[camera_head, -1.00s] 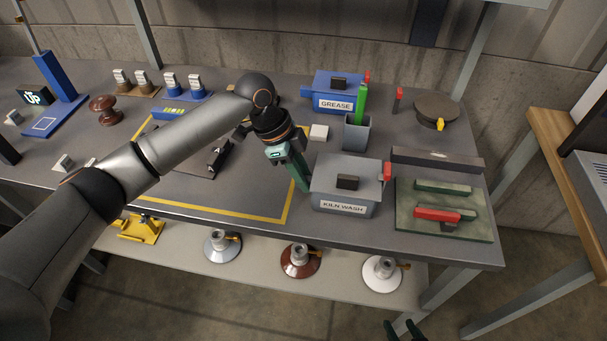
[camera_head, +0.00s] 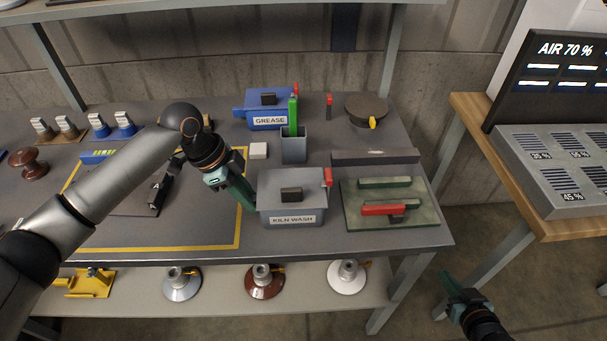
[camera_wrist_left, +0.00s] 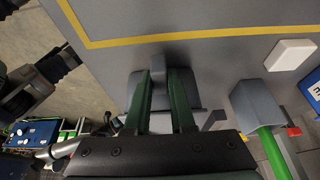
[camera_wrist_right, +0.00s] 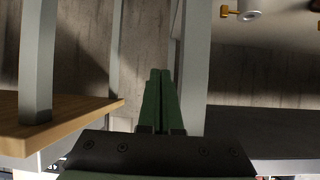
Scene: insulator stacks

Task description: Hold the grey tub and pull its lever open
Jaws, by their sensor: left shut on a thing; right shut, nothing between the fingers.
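The grey tub (camera_head: 280,215), labelled KILN WASH, stands near the front right of the bench with its lid on. Its red lever (camera_head: 328,177) stands upright at the lid's right side. My left gripper (camera_head: 247,200) is at the tub's left side. In the left wrist view its green fingers (camera_wrist_left: 162,85) are shut on the grey tub's side handle (camera_wrist_left: 159,97); the tub's body is partly hidden behind them. My right gripper (camera_head: 444,280) is low at the right, beyond the bench's front right corner and apart from the tub. Its fingers (camera_wrist_right: 160,78) are shut and empty.
A blue GREASE tub (camera_head: 262,107) and a grey cup (camera_head: 294,150) with a green stick stand behind. A green board (camera_head: 420,213) with a red bar lies right of the tub. A wooden table (camera_head: 480,110) stands at the right, with a gap between.

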